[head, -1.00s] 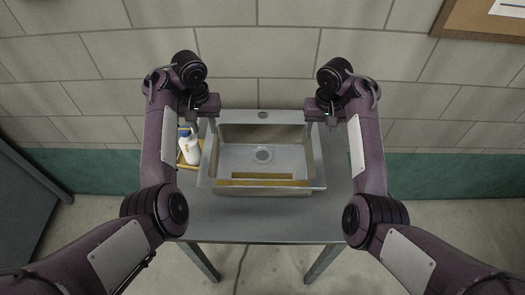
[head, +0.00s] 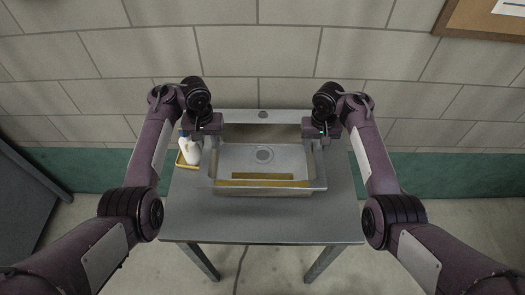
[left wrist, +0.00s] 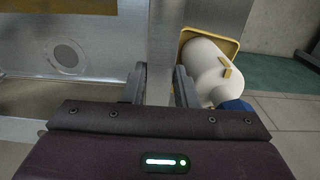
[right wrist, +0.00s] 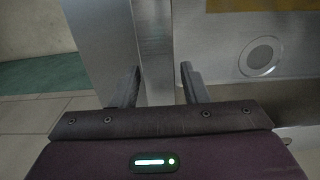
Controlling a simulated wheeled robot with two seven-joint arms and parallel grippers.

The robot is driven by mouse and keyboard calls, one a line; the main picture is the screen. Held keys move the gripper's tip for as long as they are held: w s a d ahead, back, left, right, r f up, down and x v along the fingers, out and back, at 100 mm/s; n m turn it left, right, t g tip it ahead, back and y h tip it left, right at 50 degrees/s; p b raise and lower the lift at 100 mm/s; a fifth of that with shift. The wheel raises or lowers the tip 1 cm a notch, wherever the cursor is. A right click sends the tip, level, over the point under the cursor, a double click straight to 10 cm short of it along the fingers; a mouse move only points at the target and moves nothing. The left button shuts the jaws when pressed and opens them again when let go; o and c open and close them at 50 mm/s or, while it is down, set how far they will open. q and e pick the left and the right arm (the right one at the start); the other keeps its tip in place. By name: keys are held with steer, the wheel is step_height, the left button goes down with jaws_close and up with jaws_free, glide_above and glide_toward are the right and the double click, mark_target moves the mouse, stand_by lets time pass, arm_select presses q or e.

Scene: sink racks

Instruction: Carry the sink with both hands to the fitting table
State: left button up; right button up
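The steel sink (head: 262,190), with a round drain and yellow strips along its front, rests on the grey table. My left gripper (head: 212,142) is at its left rim toward the back, and my right gripper (head: 312,142) is at its right rim. In the left wrist view, the fingers (left wrist: 160,88) are apart, with the sink's side edge near them. In the right wrist view, the fingers (right wrist: 160,88) are apart, with the sink rim (right wrist: 153,40) between them. Contact cannot be made out. I cannot make out the fitting table as a separate table.
The grey table (head: 265,225) has free room in front of the sink. A white bottle with a blue cap (head: 191,150) stands in a yellow tray (head: 181,163) close to my left gripper. A block wall (head: 260,50) is behind, and a dark cabinet (head: 30,200) is at the left.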

arm_select(q)
steer(key=c, duration=0.5)
arm_select(e)
steer(key=c, duration=0.5)
jaws_close()
arm_select(q)
steer(key=shift+r, duration=0.1)
steer(key=shift+w+r, duration=0.15)
steer(key=shift+w, duration=0.05)
arm_select(e)
steer(key=shift+w+r, duration=0.15)
steer(key=shift+r, duration=0.05)
